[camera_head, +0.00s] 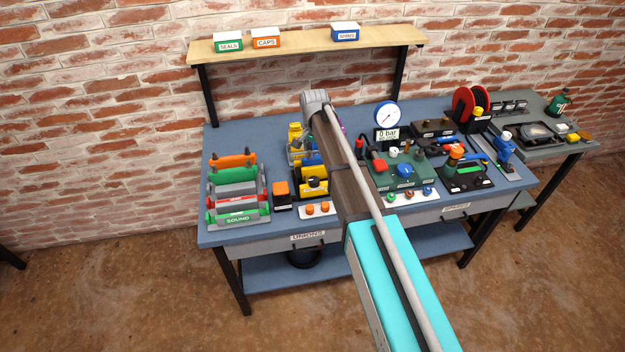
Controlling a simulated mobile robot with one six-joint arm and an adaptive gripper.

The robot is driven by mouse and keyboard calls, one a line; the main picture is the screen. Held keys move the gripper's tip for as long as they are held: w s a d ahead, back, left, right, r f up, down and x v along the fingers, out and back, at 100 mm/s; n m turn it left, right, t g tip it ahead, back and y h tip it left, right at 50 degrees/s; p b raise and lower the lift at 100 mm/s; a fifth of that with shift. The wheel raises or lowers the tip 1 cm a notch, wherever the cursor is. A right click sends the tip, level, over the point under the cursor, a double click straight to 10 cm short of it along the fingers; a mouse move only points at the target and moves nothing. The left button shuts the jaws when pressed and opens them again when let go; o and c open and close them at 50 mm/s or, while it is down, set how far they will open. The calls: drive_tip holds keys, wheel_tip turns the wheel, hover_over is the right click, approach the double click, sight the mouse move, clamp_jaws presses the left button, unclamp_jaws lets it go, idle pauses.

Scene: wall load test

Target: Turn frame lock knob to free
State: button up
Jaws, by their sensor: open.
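No part in view can be made out for certain as the frame lock knob. A blue knob (405,170) sits on a green test unit (385,181) right of my arm, with a red handle (379,164) at its left. An orange knob (456,151) stands on a black-based unit (478,184) further right. My arm reaches from the lower right across the middle of the bench and ends in a grey joint near the back edge. My gripper cannot be made out; part of the bench behind the arm is hidden.
The blue bench (228,142) also carries a rack marked SOUND (238,217), a yellow-black device (312,185), a pressure gauge (387,115) reading 0 bar and a red reel (466,104). A wooden shelf (300,43) with labelled boxes runs above. A side table (575,147) stands right.

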sight(314, 179)
drive_tip(key=shift+f, duration=0.2)
wheel_tip(314, 179, down, 13)
drive_tip(key=b, duration=1.3)
drive_tip(key=shift+f+b, duration=0.2)
drive_tip(key=shift+b, duration=0.2)
drive_tip(key=c, duration=1)
drive_tip(key=shift+a, duration=0.25)
drive_tip(key=shift+c, duration=0.7)
drive_tip(key=shift+d, duration=0.2)
